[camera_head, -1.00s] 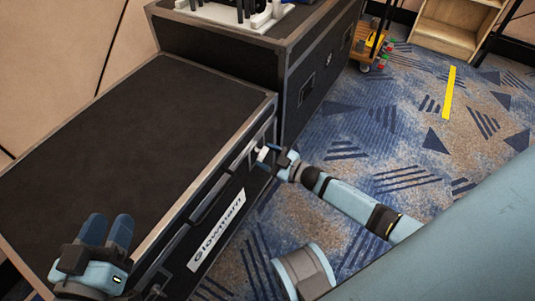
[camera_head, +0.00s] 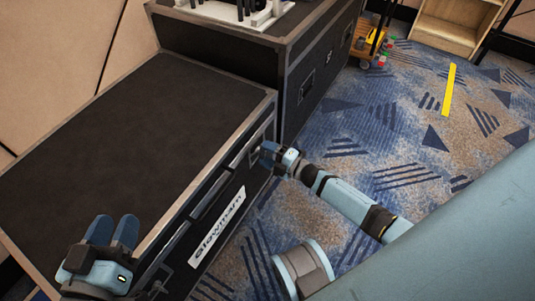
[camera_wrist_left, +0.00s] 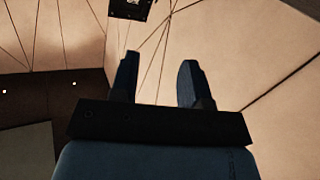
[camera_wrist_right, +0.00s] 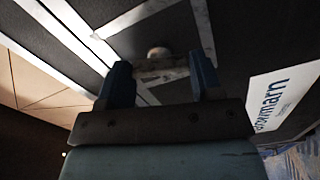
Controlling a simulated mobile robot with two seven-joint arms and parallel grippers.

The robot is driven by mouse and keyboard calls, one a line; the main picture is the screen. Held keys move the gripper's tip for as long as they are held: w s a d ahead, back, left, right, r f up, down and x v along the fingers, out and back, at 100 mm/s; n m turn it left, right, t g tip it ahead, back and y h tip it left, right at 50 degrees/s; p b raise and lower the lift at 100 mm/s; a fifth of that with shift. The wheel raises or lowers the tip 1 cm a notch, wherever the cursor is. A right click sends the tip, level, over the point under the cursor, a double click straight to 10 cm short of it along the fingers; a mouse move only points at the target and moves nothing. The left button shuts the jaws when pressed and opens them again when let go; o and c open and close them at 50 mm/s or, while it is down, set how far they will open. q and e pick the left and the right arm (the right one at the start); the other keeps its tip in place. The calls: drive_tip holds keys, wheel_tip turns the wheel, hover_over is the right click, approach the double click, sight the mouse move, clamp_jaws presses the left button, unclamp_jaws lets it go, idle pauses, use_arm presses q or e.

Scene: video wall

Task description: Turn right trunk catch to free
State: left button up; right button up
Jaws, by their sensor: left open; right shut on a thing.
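The black trunk (camera_head: 120,120) with metal edging stands at left, its lid shut. Its front carries a white label (camera_head: 217,228). My right gripper (camera_head: 266,153) is at the right end of that front and is shut on the right trunk catch, which it hides in the head view. In the right wrist view the catch (camera_wrist_right: 158,54) shows as a pale round knob on a metal plate, between the fingers of the right gripper (camera_wrist_right: 160,80). My left gripper (camera_head: 113,229) is open and empty over the trunk's near left part; in its wrist view the fingers (camera_wrist_left: 158,80) have only wall behind them.
A taller black case (camera_head: 245,55) stands directly behind the trunk, with white equipment (camera_head: 235,12) on top. A wooden trolley (camera_head: 370,45) and a wooden shelf (camera_head: 455,30) stand farther back. The patterned carpet (camera_head: 400,130) at right is mostly clear.

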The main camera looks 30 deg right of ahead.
use_arm(q)
drive_tip(key=shift+w+r, duration=0.15)
drive_tip(key=shift+w, duration=0.05)
use_arm(e)
drive_tip(key=shift+n, duration=1.3)
use_arm(q)
drive_tip(key=shift+w+a+r+m, duration=0.1)
drive_tip(key=shift+m, duration=0.2)
use_arm(e)
drive_tip(key=shift+n, duration=0.3)
drive_tip(key=o, duration=0.9)
use_arm(q)
drive_tip(key=shift+f, duration=0.2)
drive_tip(key=shift+n+t, duration=0.6)
drive_tip(key=shift+t, duration=0.2)
drive_tip(key=r+p, duration=0.3)
drive_tip(key=r, duration=0.1)
drive_tip(key=shift+s, duration=0.3)
use_arm(e)
drive_tip(key=v, duration=1.4)
use_arm(q)
drive_tip(key=shift+f, duration=0.1)
